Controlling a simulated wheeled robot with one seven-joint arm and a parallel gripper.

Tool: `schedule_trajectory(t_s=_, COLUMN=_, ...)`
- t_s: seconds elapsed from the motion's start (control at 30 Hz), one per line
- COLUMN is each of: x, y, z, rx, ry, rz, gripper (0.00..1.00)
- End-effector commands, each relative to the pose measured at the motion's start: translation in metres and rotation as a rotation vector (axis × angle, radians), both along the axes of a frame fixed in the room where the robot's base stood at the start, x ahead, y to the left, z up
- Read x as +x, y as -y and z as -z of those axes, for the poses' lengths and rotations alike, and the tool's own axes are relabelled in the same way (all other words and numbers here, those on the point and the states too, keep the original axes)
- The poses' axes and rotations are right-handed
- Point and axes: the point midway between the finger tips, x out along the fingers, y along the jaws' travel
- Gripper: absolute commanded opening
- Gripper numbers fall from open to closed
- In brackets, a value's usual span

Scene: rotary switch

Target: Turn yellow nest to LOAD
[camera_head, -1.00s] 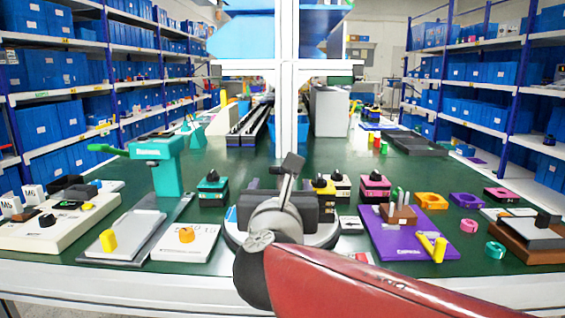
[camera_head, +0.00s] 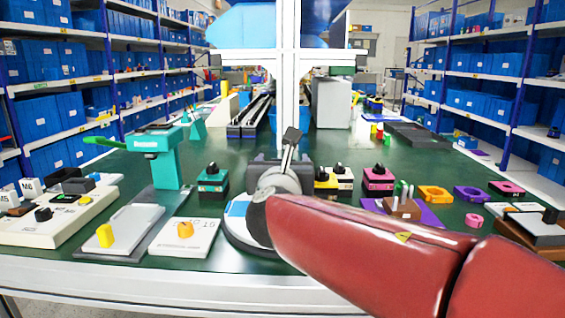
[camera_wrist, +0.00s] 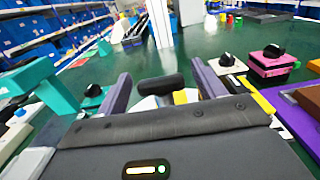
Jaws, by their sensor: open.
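The yellow nest (camera_head: 322,186) is a small yellow box with a black knob on top, in the head view just right of my gripper (camera_head: 280,172). It stands beside a white box (camera_head: 344,182) with a similar knob. My arm and gripper cover the table left of it. In the wrist view my gripper (camera_wrist: 162,88) is open, its two purple-grey fingers apart. A black oval knob (camera_wrist: 160,86) shows between them; I cannot tell which unit it belongs to or whether the fingers touch it. A yellow strip (camera_wrist: 263,101) shows right of the right finger. No LOAD marking is readable.
A teal box with a black knob (camera_head: 212,181) stands left and a pink one (camera_head: 378,181) right. A taller teal stand (camera_head: 166,172) is farther left. A purple board (camera_head: 430,222) lies right.

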Motion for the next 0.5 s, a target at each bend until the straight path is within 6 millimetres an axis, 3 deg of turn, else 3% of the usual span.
schedule_trajectory(t_s=0.07, x=-0.0002, y=0.0001, z=-0.0001, rx=0.000, ry=0.000, rz=0.000, gripper=0.68)
schedule_trajectory(t_s=0.5, x=-0.0004, y=0.0001, z=-0.0002, rx=0.000, ry=0.000, rz=0.000, gripper=0.10)
